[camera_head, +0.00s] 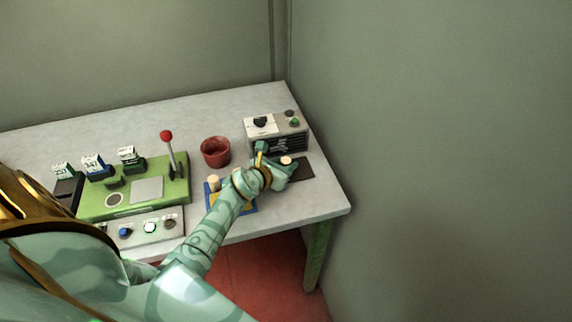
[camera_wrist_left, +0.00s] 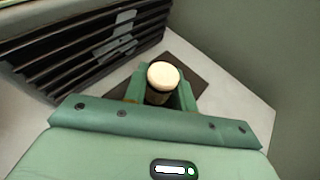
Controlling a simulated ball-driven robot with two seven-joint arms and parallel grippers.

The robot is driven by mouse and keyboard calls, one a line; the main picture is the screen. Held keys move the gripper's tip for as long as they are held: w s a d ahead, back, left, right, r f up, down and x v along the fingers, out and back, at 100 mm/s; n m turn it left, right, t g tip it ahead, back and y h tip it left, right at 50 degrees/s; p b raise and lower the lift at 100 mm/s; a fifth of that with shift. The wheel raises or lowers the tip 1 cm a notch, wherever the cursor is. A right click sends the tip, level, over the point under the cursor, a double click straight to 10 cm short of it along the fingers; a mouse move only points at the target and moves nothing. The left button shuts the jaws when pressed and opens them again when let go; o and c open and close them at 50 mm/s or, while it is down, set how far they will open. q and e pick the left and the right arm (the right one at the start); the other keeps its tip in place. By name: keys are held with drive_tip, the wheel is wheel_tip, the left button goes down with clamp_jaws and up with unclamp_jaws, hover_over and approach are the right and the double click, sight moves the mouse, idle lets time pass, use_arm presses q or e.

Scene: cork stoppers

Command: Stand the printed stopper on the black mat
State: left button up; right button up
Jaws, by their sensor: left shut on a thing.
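My left gripper (camera_head: 284,165) is shut on a cork stopper (camera_head: 286,160) over the black mat (camera_head: 303,173). In the left wrist view the stopper (camera_wrist_left: 164,75) is upright between the green fingers, with a pale round top and a darker side below. Any print on it is too small to make out. The black mat (camera_wrist_left: 187,58) lies below and around it. I cannot tell whether the stopper's foot touches the mat. Another pale stopper (camera_head: 214,182) stands at the blue and yellow mat (camera_head: 249,208), left of my wrist. My right gripper is not in view.
A grey box with vents and knobs (camera_head: 277,131) stands close behind the black mat. A red bowl (camera_head: 215,152) is to its left. A green panel with a red-knobbed lever (camera_head: 168,150) fills the left. The table's right edge is near the mat.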

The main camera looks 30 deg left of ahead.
use_arm(q)
drive_tip(key=o, duration=1)
drive_tip(key=shift+f, duration=0.1)
drive_tip(key=shift+s+r+p, duration=0.25)
drive_tip(key=shift+r+p, duration=0.05)
drive_tip(key=shift+r, duration=0.05)
drive_tip(key=p+v, duration=0.3)
drive_tip(key=v, duration=0.7)
drive_tip(key=shift+s+r, duration=0.1)
drive_tip(key=shift+s+a+r, duration=0.1)
drive_tip(key=shift+s+r, duration=0.05)
drive_tip(key=shift+s, duration=0.4)
